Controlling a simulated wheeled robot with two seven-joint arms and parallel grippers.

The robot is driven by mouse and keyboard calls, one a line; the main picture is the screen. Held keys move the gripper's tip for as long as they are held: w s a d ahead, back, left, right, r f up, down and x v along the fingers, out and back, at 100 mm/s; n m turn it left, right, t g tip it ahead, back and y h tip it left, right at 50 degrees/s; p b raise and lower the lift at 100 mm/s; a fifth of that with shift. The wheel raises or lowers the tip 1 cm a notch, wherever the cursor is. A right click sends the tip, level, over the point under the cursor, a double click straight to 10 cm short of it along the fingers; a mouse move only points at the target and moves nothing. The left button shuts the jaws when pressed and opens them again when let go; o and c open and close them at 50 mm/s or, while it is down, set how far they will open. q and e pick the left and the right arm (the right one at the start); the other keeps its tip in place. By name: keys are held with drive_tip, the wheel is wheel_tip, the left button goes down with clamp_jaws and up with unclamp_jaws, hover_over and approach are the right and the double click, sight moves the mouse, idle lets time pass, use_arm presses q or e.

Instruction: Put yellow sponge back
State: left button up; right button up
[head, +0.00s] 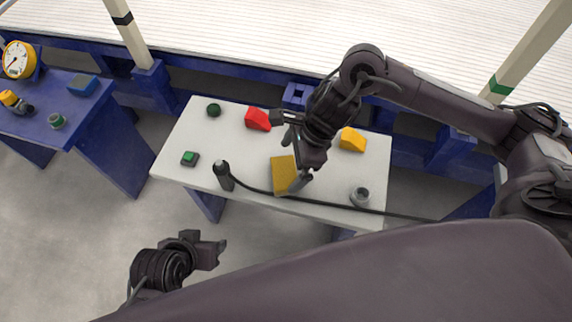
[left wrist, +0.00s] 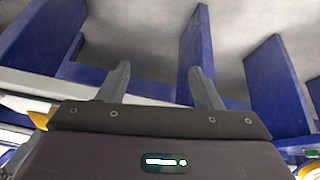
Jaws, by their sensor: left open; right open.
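A flat, mustard-yellow sponge (head: 281,176) lies on the white table, near the front edge in the head view. My right gripper (head: 294,160) is open above the table by the sponge. One finger overlaps the sponge's right side in the picture; I cannot tell if it touches. My left gripper (head: 222,252) is low in front of the table, away from the sponge. Its two fingers stand apart and empty in the left wrist view (left wrist: 160,85). The sponge is not identifiable in that view.

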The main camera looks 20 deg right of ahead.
use_arm(q)
drive_tip(key=shift+s+a+r+g+y+p, duration=0.1)
drive_tip(key=shift+s+a+g+y+p, duration=0.15)
drive_tip(key=shift+a, duration=0.2)
drive_tip(key=shift+s+a+g+y+p, duration=0.15)
drive_tip(key=shift+a+g+p, duration=0.15)
drive_tip(key=shift+a, duration=0.15)
use_arm(e)
drive_tip(key=v, duration=0.7)
drive_tip(key=shift+r, duration=0.3)
use_arm(q)
drive_tip(key=shift+w, duration=0.1)
use_arm(e)
drive_tip(key=shift+d, duration=0.1)
